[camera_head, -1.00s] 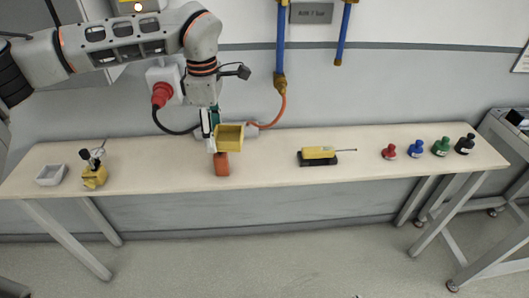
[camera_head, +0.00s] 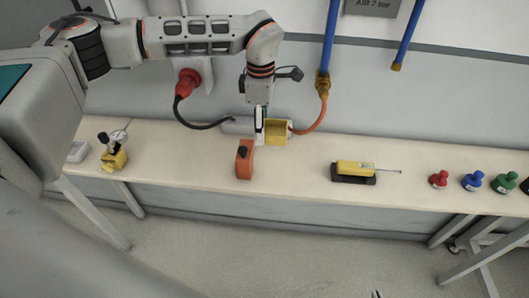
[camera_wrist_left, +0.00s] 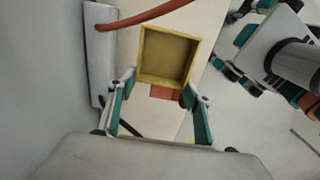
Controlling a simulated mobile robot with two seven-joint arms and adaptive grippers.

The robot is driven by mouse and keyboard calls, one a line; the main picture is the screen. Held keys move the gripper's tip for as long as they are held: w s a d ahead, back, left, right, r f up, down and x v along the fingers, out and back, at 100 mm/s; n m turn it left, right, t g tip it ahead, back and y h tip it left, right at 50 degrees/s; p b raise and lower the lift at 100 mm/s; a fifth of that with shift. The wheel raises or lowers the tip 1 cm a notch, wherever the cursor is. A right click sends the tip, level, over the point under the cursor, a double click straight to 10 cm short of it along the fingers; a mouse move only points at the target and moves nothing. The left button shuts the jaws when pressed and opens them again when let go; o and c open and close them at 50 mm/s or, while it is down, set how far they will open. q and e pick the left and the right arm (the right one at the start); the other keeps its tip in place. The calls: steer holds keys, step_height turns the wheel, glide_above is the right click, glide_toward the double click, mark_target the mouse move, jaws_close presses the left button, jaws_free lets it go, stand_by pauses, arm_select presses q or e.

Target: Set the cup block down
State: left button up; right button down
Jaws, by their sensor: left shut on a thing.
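The cup block is a yellow, open-sided box (camera_head: 278,132) over the back part of the pale bench (camera_head: 310,174). My left gripper (camera_head: 262,126) is shut on it. In the left wrist view the box (camera_wrist_left: 166,57) sits between the fingertips of the left gripper (camera_wrist_left: 158,88), its hollow facing the camera. I cannot tell whether its underside touches the bench. At the lower edge of the head view, small dark tips (camera_head: 377,294) may belong to my right gripper; its jaws cannot be read.
An orange block (camera_head: 244,161) with a dark knob stands just left of the cup block. A yellow tool on a dark base (camera_head: 354,172) lies to the right, then several coloured knobs (camera_head: 472,181). A yellow block with a gauge (camera_head: 113,154) stands left.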

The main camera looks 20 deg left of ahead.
mark_target(262, 160)
arm_select(q)
step_height(262, 160, down, 11)
steer(key=shift+r, duration=0.1)
stand_by(0.4)
steer(key=o, duration=1.1)
